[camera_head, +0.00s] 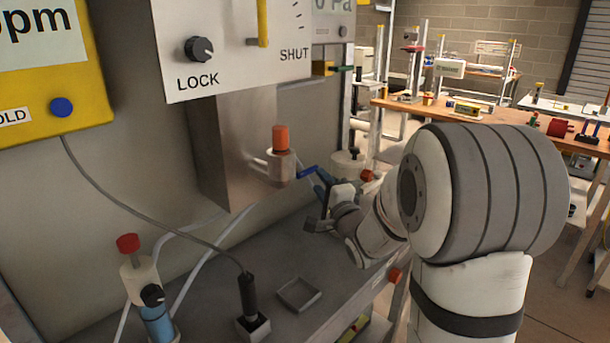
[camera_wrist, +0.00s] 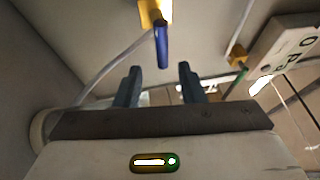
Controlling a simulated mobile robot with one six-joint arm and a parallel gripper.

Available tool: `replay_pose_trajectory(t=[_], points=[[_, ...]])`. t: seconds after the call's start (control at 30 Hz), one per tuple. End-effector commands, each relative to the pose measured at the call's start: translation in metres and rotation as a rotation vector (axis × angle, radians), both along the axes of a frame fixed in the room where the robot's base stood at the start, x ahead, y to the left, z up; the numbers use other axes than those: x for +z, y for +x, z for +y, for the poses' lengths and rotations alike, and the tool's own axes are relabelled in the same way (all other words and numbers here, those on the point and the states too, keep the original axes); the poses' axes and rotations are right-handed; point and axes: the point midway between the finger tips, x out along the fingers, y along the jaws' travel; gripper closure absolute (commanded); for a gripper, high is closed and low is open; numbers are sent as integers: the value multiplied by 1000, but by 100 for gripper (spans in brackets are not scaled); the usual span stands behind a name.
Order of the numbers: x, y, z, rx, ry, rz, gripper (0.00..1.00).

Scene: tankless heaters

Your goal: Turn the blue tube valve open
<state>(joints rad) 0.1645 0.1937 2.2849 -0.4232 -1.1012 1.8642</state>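The blue valve handle (camera_wrist: 162,46) is a slim lever on a yellow body (camera_wrist: 156,13) at the top of the wrist view. A pale tube (camera_wrist: 115,62) runs down to the left from it. In the head view the blue handle (camera_head: 307,172) shows beside the white cylinder with the orange cap. My gripper (camera_wrist: 160,67) is open and empty, its two blue-grey fingers apart. The lever's free end appears in line with the gap between the fingertips; I cannot tell whether it is between them in depth. In the head view my gripper (camera_head: 322,186) is just right of the handle, partly hidden.
The white orange-capped cylinder (camera_head: 282,168) and metal box (camera_head: 228,150) are close to the left. A panel marked LOCK and SHUT (camera_head: 235,65) hangs above. A red-capped valve (camera_head: 137,270), black joystick (camera_head: 249,297) and shallow tray (camera_head: 299,294) are on the grey bench (camera_head: 338,290).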

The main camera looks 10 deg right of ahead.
Motion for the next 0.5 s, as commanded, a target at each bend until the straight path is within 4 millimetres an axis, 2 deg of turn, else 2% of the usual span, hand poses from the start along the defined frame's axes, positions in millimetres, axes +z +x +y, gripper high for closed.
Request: replay_pose_trajectory(t=[0.17, 0.5], points=[[2, 10, 3, 26, 51, -29, 64], [13, 60, 15, 26, 49, -29, 64]])
